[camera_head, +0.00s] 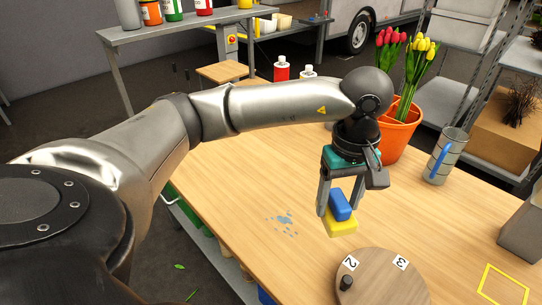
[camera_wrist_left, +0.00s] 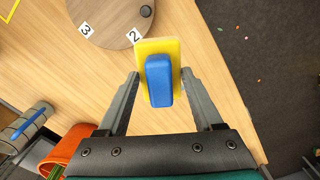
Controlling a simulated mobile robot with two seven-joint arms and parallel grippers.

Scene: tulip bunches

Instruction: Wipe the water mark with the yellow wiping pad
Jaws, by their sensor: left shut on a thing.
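The yellow wiping pad (camera_head: 341,228) has a blue block handle (camera_head: 340,205) on top. My left gripper (camera_head: 334,205) points down and is shut on the pad, which hangs above the table just right of the water mark. The left wrist view also shows the pad (camera_wrist_left: 173,48) between the fingertips (camera_wrist_left: 160,74). The water mark (camera_head: 285,219) is a patch of blue-grey spots on the wooden table. I do not make it out in the left wrist view. My right gripper is not in view.
A round wooden board (camera_head: 385,282) with numbered tags and a dark knob lies in front of the pad. An orange pot of tulips (camera_head: 398,135), a grey metal cup (camera_head: 446,155) and a yellow square outline (camera_head: 503,287) are to the right. The table (camera_head: 235,205) is clear around the mark.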

